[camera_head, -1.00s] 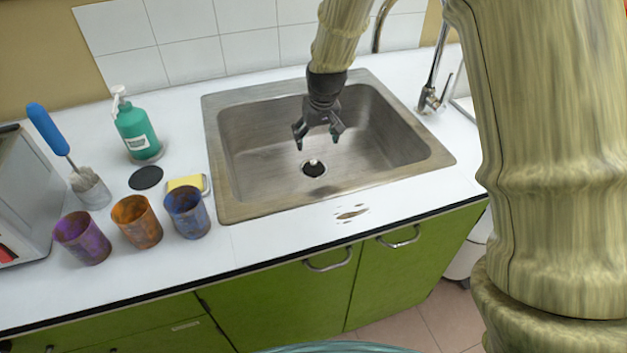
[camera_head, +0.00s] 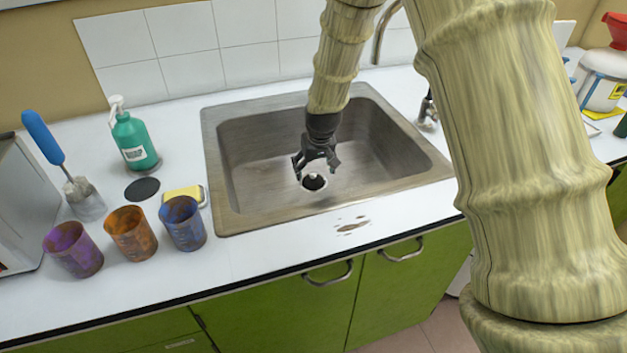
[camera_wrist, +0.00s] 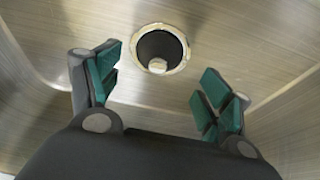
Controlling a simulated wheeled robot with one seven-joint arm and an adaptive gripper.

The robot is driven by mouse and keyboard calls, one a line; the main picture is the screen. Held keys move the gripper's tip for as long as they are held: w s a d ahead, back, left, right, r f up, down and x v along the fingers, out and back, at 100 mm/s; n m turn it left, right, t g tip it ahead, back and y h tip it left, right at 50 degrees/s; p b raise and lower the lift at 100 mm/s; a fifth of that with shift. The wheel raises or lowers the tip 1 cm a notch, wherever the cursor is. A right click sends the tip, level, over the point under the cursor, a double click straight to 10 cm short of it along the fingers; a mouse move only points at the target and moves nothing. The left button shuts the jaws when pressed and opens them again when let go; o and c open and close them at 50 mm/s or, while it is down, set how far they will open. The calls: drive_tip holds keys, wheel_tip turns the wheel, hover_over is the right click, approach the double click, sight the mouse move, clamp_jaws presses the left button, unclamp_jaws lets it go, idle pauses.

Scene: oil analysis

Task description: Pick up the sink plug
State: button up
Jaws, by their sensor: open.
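A dark round piece with a small pale knob, which looks like the sink plug (camera_head: 314,183), sits in the drain on the sink floor. In the wrist view the plug (camera_wrist: 158,45) fills a pale drain ring, with its knob at the near side. My gripper (camera_head: 317,171) is inside the basin, low and just above the drain, pointing down. In the wrist view my gripper (camera_wrist: 160,85) is open, with nothing between its green-padded fingers. The plug lies beyond the fingertips, roughly centred between them; the exact height gap cannot be told.
The steel sink (camera_head: 222,218) has walls around my gripper. To the left are a green soap bottle (camera_head: 134,140), a black disc (camera_head: 142,188), a yellow sponge (camera_head: 182,194) and several cups, including a blue one (camera_head: 183,224).

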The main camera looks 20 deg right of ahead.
sight(313, 174)
drive_tip(key=shift+w+x, duration=0.2)
drive_tip(key=shift+x, duration=2.15)
drive_tip(key=shift+d, duration=0.15)
drive_tip(key=c, duration=1)
